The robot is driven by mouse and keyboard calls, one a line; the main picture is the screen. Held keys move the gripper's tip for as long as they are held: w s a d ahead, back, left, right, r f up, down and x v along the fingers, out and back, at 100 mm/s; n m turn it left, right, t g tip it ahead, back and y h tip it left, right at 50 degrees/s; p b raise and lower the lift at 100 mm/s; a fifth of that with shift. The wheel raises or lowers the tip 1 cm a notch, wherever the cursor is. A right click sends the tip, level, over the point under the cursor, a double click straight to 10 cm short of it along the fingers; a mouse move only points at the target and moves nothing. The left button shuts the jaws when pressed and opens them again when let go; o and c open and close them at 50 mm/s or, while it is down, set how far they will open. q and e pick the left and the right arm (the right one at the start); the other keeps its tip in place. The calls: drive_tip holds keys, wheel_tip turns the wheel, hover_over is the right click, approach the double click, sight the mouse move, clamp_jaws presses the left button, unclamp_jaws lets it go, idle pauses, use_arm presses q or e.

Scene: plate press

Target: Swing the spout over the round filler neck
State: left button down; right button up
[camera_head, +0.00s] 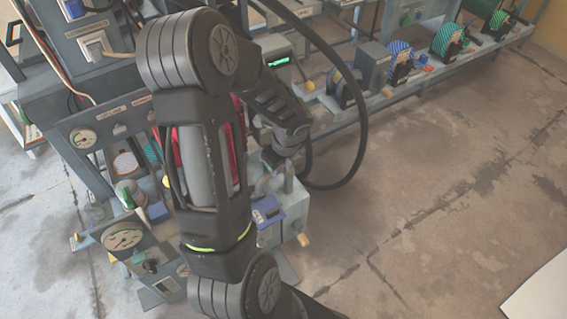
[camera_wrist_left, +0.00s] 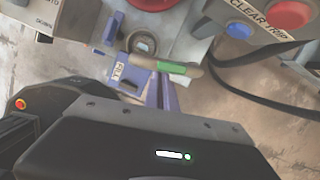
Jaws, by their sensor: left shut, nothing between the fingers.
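In the left wrist view a round filler neck (camera_wrist_left: 143,43) shows as a pale ring with a dark opening, beside a blue-violet block labelled FILL (camera_wrist_left: 118,72). A thin pipe with a green sleeve (camera_wrist_left: 173,68), seemingly the spout, lies below and right of the neck. The neck's opening shows uncovered. My left gripper (camera_wrist_left: 160,93) is shut and empty, its fingers just below the green sleeve; I cannot tell whether they touch it. In the head view my left gripper (camera_head: 287,158) is above the grey box (camera_head: 290,217), and my arm hides much of the station. My right gripper is not in view.
A red button (camera_wrist_left: 288,13) and a blue button (camera_wrist_left: 238,30) stand close by in the left wrist view. A thick black hose (camera_head: 362,120) loops right of my gripper.

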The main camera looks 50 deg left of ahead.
use_arm(q)
drive_tip(key=shift+s+a+m+p, duration=0.25)
drive_tip(key=shift+a+m+p, duration=0.5)
drive_tip(key=shift+a, duration=0.25)
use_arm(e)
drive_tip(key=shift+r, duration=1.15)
